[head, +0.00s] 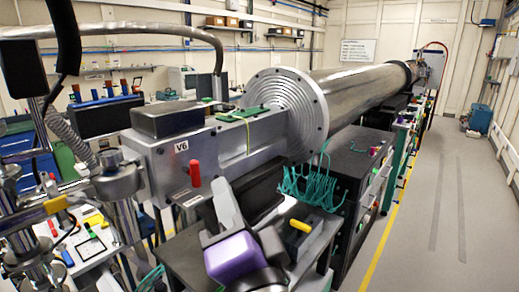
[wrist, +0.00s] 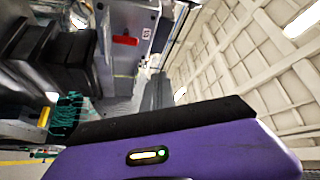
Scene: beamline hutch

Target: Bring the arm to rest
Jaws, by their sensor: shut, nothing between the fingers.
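My gripper (head: 224,192) is in the lower middle of the head view, its grey fingers pointing up above my purple wrist housing. The fingers are together and hold nothing. In the wrist view my gripper (wrist: 158,88) shows as a narrow grey shape rising behind the black edge of the purple housing. In the head view it appears just right of and below the red handle (head: 194,173) on the grey V6 box (head: 165,160). The red handle also shows in the wrist view (wrist: 125,40). I cannot tell the gap between the fingers and the box.
A long steel tube (head: 350,92) with a round flange (head: 283,108) runs back from the box. Teal cables (head: 310,182) hang over a black cabinet (head: 350,165). A yellow handle (head: 300,225) is close right of my arm. The floor (head: 455,215) at right is clear.

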